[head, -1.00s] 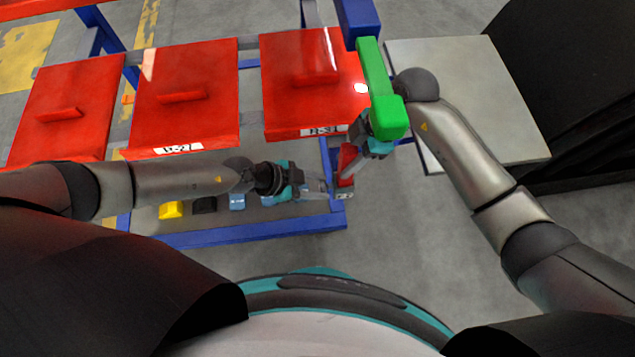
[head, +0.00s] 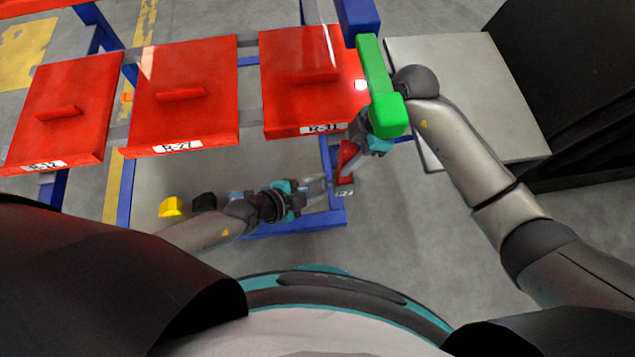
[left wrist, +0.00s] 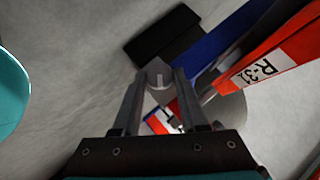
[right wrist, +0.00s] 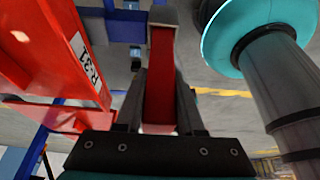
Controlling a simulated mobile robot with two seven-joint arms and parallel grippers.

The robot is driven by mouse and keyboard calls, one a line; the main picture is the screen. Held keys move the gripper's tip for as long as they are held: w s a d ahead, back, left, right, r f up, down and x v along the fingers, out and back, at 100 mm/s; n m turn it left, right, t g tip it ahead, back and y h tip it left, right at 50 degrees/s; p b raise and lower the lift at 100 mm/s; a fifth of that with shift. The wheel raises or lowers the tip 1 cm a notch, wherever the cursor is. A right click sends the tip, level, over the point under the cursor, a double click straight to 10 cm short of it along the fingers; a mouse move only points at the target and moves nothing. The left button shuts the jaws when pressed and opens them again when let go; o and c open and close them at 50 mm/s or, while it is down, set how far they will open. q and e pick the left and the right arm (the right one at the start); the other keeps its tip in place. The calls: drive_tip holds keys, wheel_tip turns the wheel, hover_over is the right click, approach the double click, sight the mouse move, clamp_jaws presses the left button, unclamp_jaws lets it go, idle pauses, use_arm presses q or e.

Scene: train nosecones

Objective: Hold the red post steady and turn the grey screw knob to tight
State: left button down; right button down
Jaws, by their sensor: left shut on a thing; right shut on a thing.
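The red post (head: 347,154) stands at the front right corner of the blue rack, below the rightmost red panel. My right gripper (head: 356,148) is shut on it. In the right wrist view the red post (right wrist: 160,75) runs between the two fingers. The grey screw knob (left wrist: 159,76) is round with a pale mark on its face, and lies between my left fingertips in the left wrist view. My left gripper (head: 322,184) is shut on the knob, from the left of the post. In the head view the fingers mostly hide the knob.
Red panels with labels, one marked R-31 (head: 309,85), line the rack above the grippers. Yellow (head: 171,207) and black (head: 204,201) pieces lie below the panels.

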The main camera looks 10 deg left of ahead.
use_arm(q)
drive_tip(key=shift+s+d+f+m+t, duration=0.1)
drive_tip(key=shift+f+m+t, duration=0.1)
drive_tip(key=shift+m+t, duration=0.65)
drive_tip(key=shift+s+d+f+m+t, duration=0.15)
drive_tip(key=shift+m+t, duration=0.4)
drive_tip(key=shift+t, duration=0.6)
drive_tip(key=shift+s+a+f+m+t, duration=0.1)
drive_tip(key=shift+f+m+t, duration=0.1)
drive_tip(key=shift+m+t, duration=0.65)
drive_tip(key=shift+t, duration=0.35)
drive_tip(key=shift+c, duration=2.4)
unclamp_jaws()
drive_tip(key=shift+r, duration=0.1)
drive_tip(key=v, duration=1.2)
